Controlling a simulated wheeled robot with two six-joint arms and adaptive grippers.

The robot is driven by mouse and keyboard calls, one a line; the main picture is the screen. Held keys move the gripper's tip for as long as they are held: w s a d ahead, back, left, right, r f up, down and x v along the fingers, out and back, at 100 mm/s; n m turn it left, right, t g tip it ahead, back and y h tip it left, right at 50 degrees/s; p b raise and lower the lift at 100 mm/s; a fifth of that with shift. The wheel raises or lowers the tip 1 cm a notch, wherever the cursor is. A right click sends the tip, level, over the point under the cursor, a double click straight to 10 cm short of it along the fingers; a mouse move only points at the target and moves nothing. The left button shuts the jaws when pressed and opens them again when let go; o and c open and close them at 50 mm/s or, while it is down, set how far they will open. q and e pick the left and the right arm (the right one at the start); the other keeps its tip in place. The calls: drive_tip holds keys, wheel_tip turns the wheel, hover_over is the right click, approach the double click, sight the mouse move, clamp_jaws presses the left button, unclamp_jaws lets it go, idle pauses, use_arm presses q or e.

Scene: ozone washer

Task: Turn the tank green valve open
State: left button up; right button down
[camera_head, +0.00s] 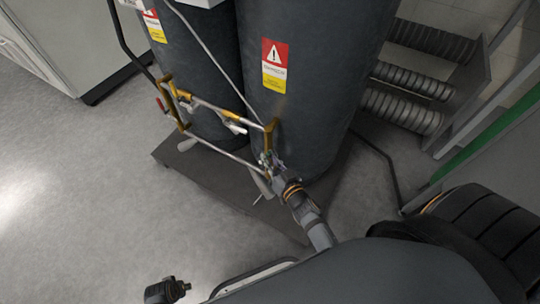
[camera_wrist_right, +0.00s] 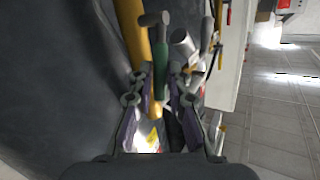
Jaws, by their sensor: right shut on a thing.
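The green valve handle (camera_wrist_right: 161,78) shows in the wrist view, between the two fingers of my right gripper (camera_wrist_right: 158,92). The gripper is shut on it. In the head view my right gripper (camera_head: 269,165) is at the lower end of the pipework, in front of the right dark grey tank (camera_head: 310,75). The green handle is hidden or too small to make out there. A yellow pipe (camera_wrist_right: 133,32) runs beside the handle in the wrist view.
A second dark tank (camera_head: 200,60) stands to the left on the same dark base plate (camera_head: 240,188). Yellow and grey pipework (camera_head: 215,105) crosses in front of both. Ribbed hoses (camera_head: 400,108) lie at right. The floor at left (camera_head: 75,190) is clear.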

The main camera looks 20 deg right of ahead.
idle(0.3)
drive_tip(key=c, duration=1.3)
unclamp_jaws()
drive_tip(key=shift+s, duration=0.15)
drive_tip(key=s, duration=0.4)
drive_tip(key=s+d+r, duration=0.1)
drive_tip(key=s, duration=0.6)
drive_tip(key=shift+s+d+r, duration=0.2)
drive_tip(key=shift+s, duration=0.15)
